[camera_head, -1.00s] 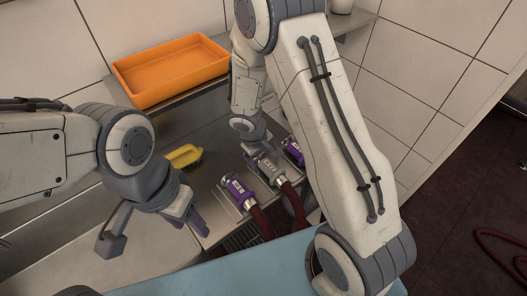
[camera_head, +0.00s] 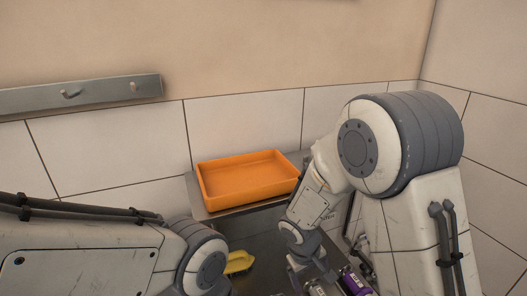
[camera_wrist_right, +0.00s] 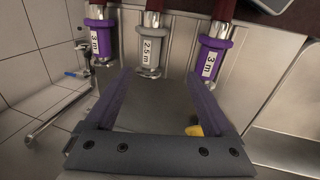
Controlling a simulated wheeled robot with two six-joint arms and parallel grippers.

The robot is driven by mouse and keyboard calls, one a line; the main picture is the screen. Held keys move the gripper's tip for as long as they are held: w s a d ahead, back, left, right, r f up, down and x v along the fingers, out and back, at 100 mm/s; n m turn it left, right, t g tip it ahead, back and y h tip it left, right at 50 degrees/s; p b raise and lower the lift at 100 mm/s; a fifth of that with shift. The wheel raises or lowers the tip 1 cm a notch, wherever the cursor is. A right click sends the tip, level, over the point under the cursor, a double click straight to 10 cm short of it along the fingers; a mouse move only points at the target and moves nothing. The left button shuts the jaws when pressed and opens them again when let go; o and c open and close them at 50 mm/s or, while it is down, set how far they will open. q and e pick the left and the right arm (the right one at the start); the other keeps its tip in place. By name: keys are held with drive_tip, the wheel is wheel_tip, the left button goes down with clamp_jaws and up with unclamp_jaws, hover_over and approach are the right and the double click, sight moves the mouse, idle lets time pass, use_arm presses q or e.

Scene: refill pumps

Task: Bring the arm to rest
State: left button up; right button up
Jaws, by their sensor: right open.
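My right arm reaches down from the right in the head view, and its gripper (camera_head: 308,277) is at the bottom edge, partly cut off. In the right wrist view the gripper (camera_wrist_right: 158,80) is open, with nothing between its purple fingers.
An orange tray (camera_head: 250,187) stands on a metal shelf against the tiled wall. A yellow object (camera_head: 238,262) lies on the metal counter, beside my left arm in the picture. A rail with hooks (camera_head: 80,96) is on the wall at left.

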drive_tip(key=s+a+r+n+y, duration=0.1)
drive_tip(key=s+a+r, duration=0.2)
drive_tip(key=s, duration=0.4)
drive_tip(key=s+a+r+n+y, duration=0.1)
drive_tip(key=s+a+r, duration=0.2)
drive_tip(key=s, duration=0.3)
drive_tip(key=s+a+r+n+g+y+b, duration=0.1)
drive_tip(key=s+a+r, duration=0.1)
drive_tip(key=s+r, duration=0.3)
drive_tip(key=s, duration=0.2)
drive_tip(key=shift+s+a+r+y, duration=0.3)
drive_tip(key=shift+s+a, duration=0.05)
drive_tip(key=shift+a, duration=0.05)
